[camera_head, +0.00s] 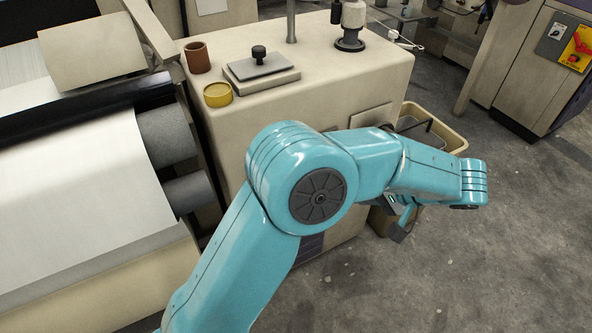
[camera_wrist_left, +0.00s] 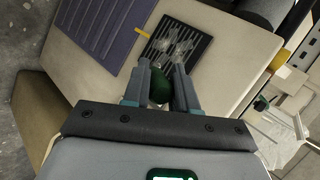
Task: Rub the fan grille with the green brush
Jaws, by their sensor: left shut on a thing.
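The fan grille (camera_wrist_left: 184,44) is a black slotted panel with pale grey patches, set in the beige machine side in the left wrist view. My left gripper (camera_wrist_left: 160,72) is shut on the green brush (camera_wrist_left: 158,88), whose rounded dark green part shows between the fingers. The brush is in front of the grille's lower edge; I cannot tell whether it touches. In the head view my left gripper (camera_head: 399,223) is small and partly hidden below my teal arm, and the grille and brush cannot be made out. My right gripper is not in view.
A purple slotted panel (camera_wrist_left: 103,30) is left of the grille. On the beige cabinet (camera_head: 350,85) stand a brown cup (camera_head: 197,57), a yellow tin (camera_head: 217,94) and a knobbed plate (camera_head: 262,67). A beige bin (camera_head: 452,138) is right of the cabinet. Floor at the right is clear.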

